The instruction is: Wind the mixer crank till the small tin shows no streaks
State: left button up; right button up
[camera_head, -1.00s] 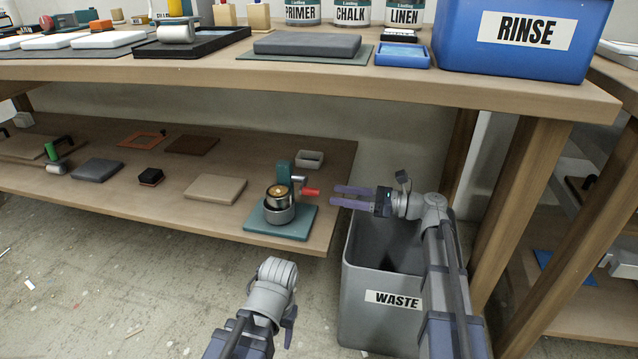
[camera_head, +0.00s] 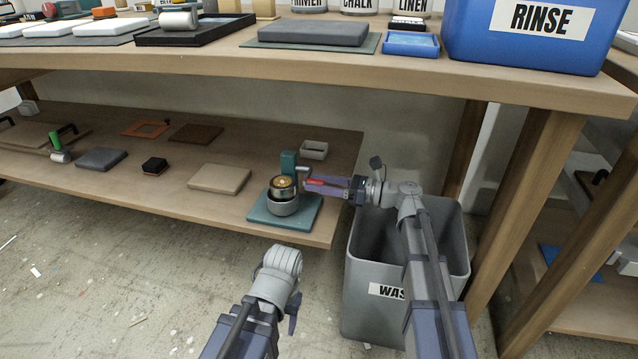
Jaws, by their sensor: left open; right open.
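The mixer (camera_head: 289,162) stands on a teal base (camera_head: 259,211) at the right end of the lower shelf. A small tin (camera_head: 283,186) with a yellowish-brown top sits in its grey cup (camera_head: 283,204); streaks are too small to make out. The crank has a red handle (camera_head: 317,182) pointing right. My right gripper (camera_head: 325,184) is open, with its purple fingers around or beside the red handle; I cannot tell whether they touch it. My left gripper (camera_head: 293,307) is low in front of the shelf, mostly hidden behind its own wrist.
A grey waste bin (camera_head: 448,250) stands below my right arm. The upper tabletop (camera_head: 400,78) overhangs the shelf.

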jog(key=shift+a, duration=0.1)
grip_shut()
dwell(0.4)
